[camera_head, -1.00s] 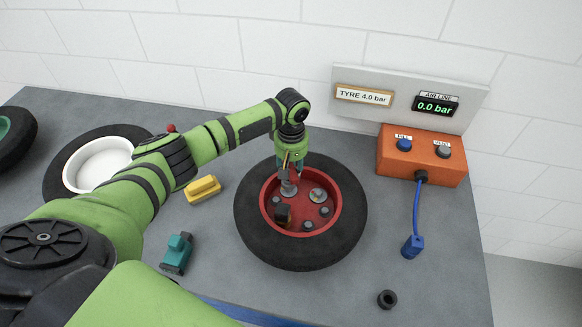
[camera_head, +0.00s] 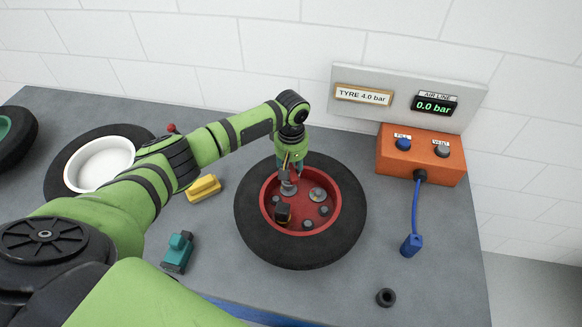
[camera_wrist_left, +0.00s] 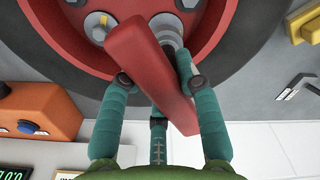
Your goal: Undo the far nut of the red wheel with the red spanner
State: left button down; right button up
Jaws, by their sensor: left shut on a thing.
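The red wheel (camera_head: 333,212) lies flat on the bench inside its black tyre (camera_head: 345,240). Several grey nuts sit in it. My left gripper (camera_head: 293,168) points down over the wheel's far side. In the left wrist view my left gripper (camera_wrist_left: 160,82) is shut on the red spanner (camera_wrist_left: 150,65), with a teal finger on each side. A grey metal cylinder (camera_wrist_left: 165,24) shows beside the spanner's end, at the far nut's place. The nut itself is hidden there, so I cannot tell how it is seated. My right gripper is out of view.
A disc with a yellow mark (camera_head: 317,195) and a dark block (camera_head: 283,212) are in the wheel. Yellow (camera_head: 204,188) and teal (camera_head: 178,252) blocks lie left. An orange air box (camera_head: 421,160) with a blue hose stands right. A black ring (camera_head: 386,298) lies near the front.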

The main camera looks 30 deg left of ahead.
pick_arm(q)
jog(key=shift+f+b, duration=0.5)
jog(key=shift+f, duration=0.5)
jog(key=shift+r+p, duration=0.1)
jog(key=shift+p, duration=0.3)
jog(key=shift+w+n+p, duration=0.1)
jog(key=shift+n+p, duration=0.55)
jog(key=shift+n, duration=0.25)
jog(key=shift+n, duration=0.3)
jog(key=shift+n+p, duration=0.45)
jog(key=shift+n, duration=0.15)
jog(key=shift+w+n, duration=0.1)
jog(key=shift+n, duration=0.5)
